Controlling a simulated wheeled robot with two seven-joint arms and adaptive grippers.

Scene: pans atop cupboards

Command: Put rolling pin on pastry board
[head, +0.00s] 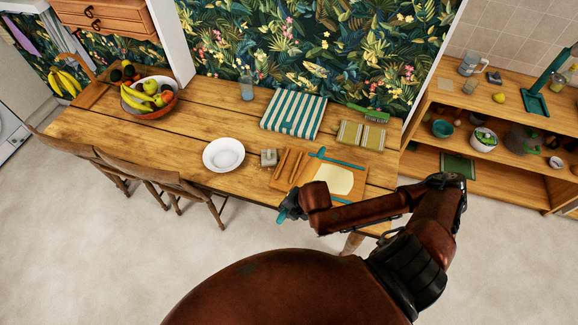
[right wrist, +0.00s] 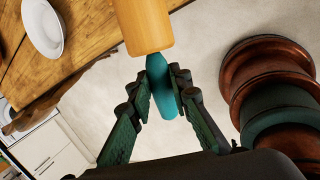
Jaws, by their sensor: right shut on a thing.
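The rolling pin has a pale wooden body (right wrist: 144,22) and a teal handle (right wrist: 160,92). In the right wrist view my right gripper (right wrist: 166,90) is shut on the teal handle, with the wooden body extending beyond the fingers. In the head view my right gripper (head: 290,205) is at the table's front edge, just in front of the pastry board's left part; the pin is mostly hidden there. The wooden pastry board (head: 360,180) lies on the table with a flat pale dough sheet (head: 335,180) on it. My left gripper is not in view.
A fruit bowl (head: 150,97) is farther left. Chairs (head: 155,180) line the front.

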